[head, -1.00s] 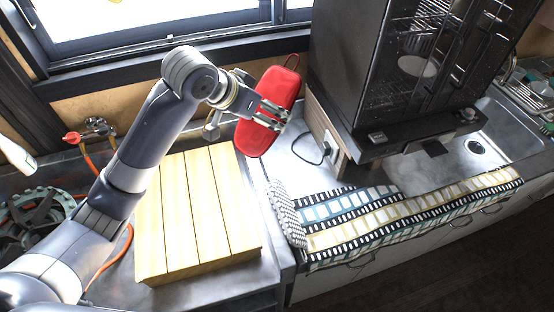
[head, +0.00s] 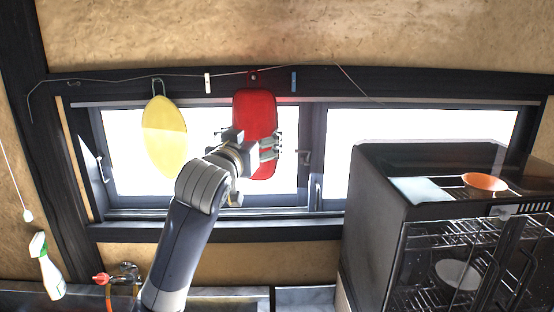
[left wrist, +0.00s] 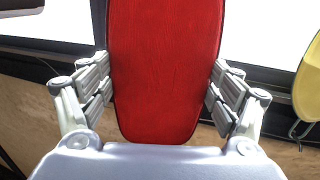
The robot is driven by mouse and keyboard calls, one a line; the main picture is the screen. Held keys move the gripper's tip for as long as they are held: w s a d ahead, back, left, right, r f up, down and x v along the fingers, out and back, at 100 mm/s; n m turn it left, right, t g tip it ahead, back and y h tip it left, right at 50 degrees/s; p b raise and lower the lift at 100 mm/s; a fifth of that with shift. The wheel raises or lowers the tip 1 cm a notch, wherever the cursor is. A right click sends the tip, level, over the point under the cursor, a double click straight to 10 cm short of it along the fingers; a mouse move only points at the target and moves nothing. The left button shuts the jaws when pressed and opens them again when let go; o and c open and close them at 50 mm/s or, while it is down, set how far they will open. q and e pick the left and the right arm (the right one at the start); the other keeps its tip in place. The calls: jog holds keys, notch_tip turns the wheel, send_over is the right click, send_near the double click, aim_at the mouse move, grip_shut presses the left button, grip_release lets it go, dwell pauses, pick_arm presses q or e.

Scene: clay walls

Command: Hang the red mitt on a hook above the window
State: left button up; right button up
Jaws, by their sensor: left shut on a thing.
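The red mitt (head: 256,112) is held upright in front of the window (head: 340,135), its top overlapping the dark beam above the glass. My left gripper (head: 252,143) is shut on the mitt's lower half. In the left wrist view the mitt (left wrist: 165,60) fills the gap between the two fingers. A small dark hook (head: 253,76) shows on the beam right at the mitt's top edge. I cannot tell whether the mitt's loop is around it or only in front of it. My right gripper is not in view.
A yellow mitt (head: 164,138) hangs from a hook to the left. A wire with a white clip (head: 207,83) and a blue clip (head: 294,81) runs along the beam. A black glass-fronted cabinet (head: 375,215) with an orange bowl (head: 484,182) on top stands at right.

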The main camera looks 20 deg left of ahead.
pick_arm(q)
jog(key=shift+w+a, duration=0.3)
jog(key=shift+a, duration=0.2)
jog(key=shift+w+a+f+b, duration=0.1)
jog(key=shift+w+b, duration=0.05)
jog(key=shift+w, duration=0.25)
jog(key=shift+w+a+f+b, duration=0.1)
jog(key=shift+w+b, duration=0.05)
jog(key=shift+w, duration=0.25)
jog(key=shift+w+a+f, duration=0.1)
jog(key=shift+w+a, duration=0.3)
jog(key=shift+w, duration=0.4)
jog(key=shift+w+a, duration=0.4)
jog(key=shift+w, duration=0.35)
jog(key=shift+w+a+f, duration=0.3)
jog(key=shift+w, duration=0.35)
jog(key=shift+w+a+f, duration=0.25)
jog(key=shift+w+a, duration=0.05)
jog(key=shift+w, duration=0.35)
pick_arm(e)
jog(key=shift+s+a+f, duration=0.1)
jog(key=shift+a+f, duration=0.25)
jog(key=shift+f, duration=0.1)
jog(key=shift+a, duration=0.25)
pick_arm(q)
jog(key=o, duration=1)
